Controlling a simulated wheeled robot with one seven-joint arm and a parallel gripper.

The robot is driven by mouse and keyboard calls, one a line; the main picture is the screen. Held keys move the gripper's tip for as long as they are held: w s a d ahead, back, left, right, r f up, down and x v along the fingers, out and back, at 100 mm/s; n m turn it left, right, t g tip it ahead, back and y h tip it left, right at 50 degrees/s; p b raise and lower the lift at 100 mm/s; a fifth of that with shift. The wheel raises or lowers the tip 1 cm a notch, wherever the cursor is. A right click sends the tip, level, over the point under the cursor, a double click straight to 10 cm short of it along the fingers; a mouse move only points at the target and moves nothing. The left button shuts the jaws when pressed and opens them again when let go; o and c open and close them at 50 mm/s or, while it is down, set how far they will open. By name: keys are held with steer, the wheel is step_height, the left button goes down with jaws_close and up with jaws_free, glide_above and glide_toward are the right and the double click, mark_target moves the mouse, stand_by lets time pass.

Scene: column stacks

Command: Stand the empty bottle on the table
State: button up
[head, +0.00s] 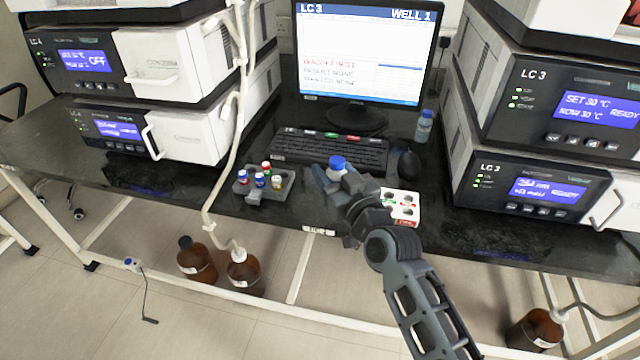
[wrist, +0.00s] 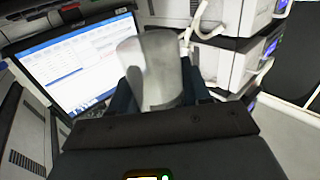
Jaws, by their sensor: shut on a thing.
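A small bottle with a blue cap (head: 337,162) is held at the tip of my gripper (head: 333,180), over the front part of the black table (head: 300,213). In the wrist view the bottle is a pale, see-through grey cylinder (wrist: 150,70) between the dark fingers (wrist: 160,90), which are shut on it. It looks empty there. Its lower part is hidden by the gripper in the head view, and I cannot tell if its base touches the table.
A keyboard (head: 330,152) lies behind the gripper, a mouse (head: 409,163) to its right. A blue-capped bottle (head: 424,126) stands beside the monitor (head: 362,50). A grey vial rack (head: 264,186) sits left. A white card with wells (head: 403,207) lies right of the gripper. Instrument stacks flank both sides.

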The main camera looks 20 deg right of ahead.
steer(key=shift+w+a+f+p, duration=0.25)
steer(key=shift+a+f+p, duration=0.1)
steer(key=shift+a, duration=0.25)
steer(key=shift+w+a+f+p, duration=0.25)
steer(key=shift+a+f, duration=0.05)
steer(key=shift+a, duration=0.25)
step_height(320, 180, down, 4)
steer(key=b, duration=0.3)
steer(key=shift+f, duration=0.1)
steer(key=shift+f+b, duration=0.2)
steer(key=shift+b, duration=0.15)
steer(key=o, duration=1)
steer(key=shift+r, duration=0.1)
steer(key=shift+r, duration=0.1)
steer(key=shift+s, duration=0.2)
steer(key=s, duration=1.1)
steer(key=shift+s+d+b, duration=0.25)
steer(key=shift+s+b, duration=0.05)
steer(key=shift+b, duration=0.05)
